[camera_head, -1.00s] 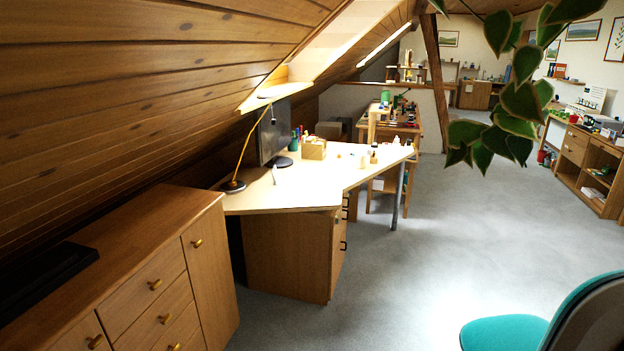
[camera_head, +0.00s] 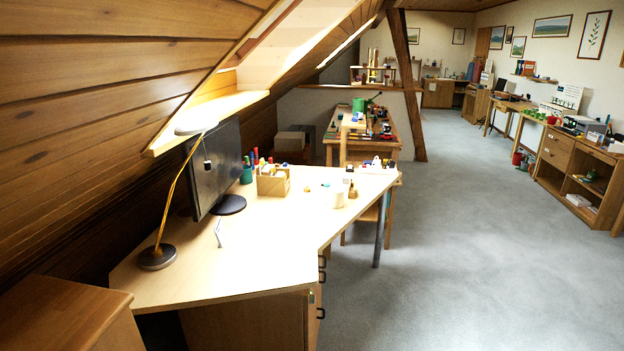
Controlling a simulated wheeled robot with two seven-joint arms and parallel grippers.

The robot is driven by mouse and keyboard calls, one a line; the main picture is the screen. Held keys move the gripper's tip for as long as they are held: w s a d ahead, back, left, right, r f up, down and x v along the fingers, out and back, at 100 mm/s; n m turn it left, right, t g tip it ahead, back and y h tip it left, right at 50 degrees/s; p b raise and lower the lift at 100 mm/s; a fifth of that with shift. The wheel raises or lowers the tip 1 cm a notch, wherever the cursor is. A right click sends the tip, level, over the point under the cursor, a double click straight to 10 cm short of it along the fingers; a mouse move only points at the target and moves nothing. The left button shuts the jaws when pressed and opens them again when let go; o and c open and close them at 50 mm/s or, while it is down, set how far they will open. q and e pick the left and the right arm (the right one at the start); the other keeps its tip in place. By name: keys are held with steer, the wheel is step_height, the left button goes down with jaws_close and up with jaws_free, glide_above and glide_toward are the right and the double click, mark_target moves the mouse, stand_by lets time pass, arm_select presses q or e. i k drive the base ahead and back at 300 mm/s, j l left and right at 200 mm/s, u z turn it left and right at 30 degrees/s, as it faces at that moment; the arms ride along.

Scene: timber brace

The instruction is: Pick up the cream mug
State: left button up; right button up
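A small cream, cup-shaped thing (camera_head: 338,197), which looks like the cream mug, stands upright near the right edge of the pale wooden desk (camera_head: 262,238). Its handle cannot be made out at this size. A small dark-topped bottle stands just beside it on the right. Neither of my grippers is in view.
On the desk are a wooden organizer (camera_head: 273,184), a monitor (camera_head: 213,168) and a lamp (camera_head: 158,256). A cabinet (camera_head: 75,315) is at the lower left. A cluttered workbench (camera_head: 362,140) and a slanted post (camera_head: 408,85) stand beyond. The grey floor (camera_head: 450,250) at right is clear.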

mark_target(338, 196)
steer(key=i+z, duration=0.4)
steer(key=i, duration=0.3)
steer(key=i+z, duration=0.45)
steer(key=i, duration=0.2)
steer(key=i+l+u, duration=0.1)
steer(key=i+u, duration=0.15)
steer(key=i, duration=0.2)
steer(key=i+l+u, duration=0.25)
steer(key=i, duration=0.25)
steer(key=i+u, duration=0.2)
steer(key=u, duration=0.2)
steer(key=i+l+u, duration=0.2)
steer(key=u, duration=0.15)
steer(key=i+l+u, duration=0.2)
steer(key=u, duration=0.2)
steer(key=i+l+u, duration=0.15)
steer(key=l+u, duration=0.2)
steer(key=i+l+u, duration=0.25)
steer(key=l+u, duration=0.2)
steer(key=i+l, duration=0.05)
